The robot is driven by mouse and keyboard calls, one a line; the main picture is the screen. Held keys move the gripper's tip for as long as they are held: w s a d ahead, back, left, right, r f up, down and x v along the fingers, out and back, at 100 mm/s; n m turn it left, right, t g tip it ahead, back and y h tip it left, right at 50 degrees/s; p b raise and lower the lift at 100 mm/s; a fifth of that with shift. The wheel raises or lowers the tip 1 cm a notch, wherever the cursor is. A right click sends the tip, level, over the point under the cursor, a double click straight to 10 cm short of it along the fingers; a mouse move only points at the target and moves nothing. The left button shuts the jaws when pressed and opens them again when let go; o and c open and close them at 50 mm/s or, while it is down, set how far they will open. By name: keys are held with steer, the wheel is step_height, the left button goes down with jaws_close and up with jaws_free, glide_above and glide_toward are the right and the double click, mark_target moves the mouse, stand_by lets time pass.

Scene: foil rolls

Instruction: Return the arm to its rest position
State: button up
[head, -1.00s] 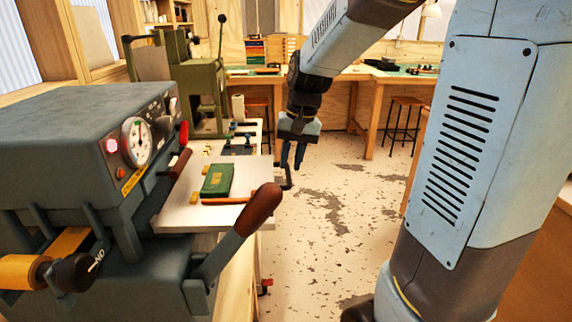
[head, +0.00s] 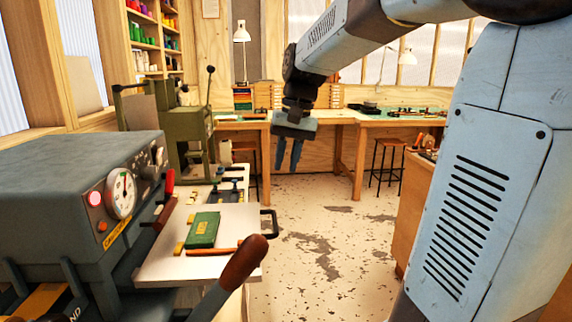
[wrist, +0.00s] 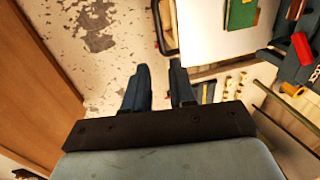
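My gripper (head: 289,155) hangs over the open floor in the head view, fingers pointing down. It is right of the press table and clear of it. In the wrist view its two blue fingers (wrist: 163,82) stand apart with a gap between them and nothing in the gap. My arm runs from the upper right of the head view down to the gripper.
A grey foil press (head: 80,200) with a red-brown lever handle (head: 243,262) stands at left. Its white plate (head: 165,265) bears a green book (head: 203,230). Behind are a green machine (head: 180,125), a workbench (head: 345,117) and a stool (head: 388,160). The floor (head: 310,225) is clear.

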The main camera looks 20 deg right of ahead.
steer(key=s+d+f+n+t+h, duration=0.1)
steer(key=s+f+t, duration=0.1)
steer(key=s, duration=0.6)
steer(key=s+f+n+t+h, duration=0.1)
steer(key=s+f+t, duration=0.1)
steer(key=s, duration=0.7)
steer(key=shift+d+f+t, duration=0.15)
steer(key=shift+d+t, duration=0.25)
steer(key=shift+t, duration=0.1)
steer(key=shift+s, duration=0.1)
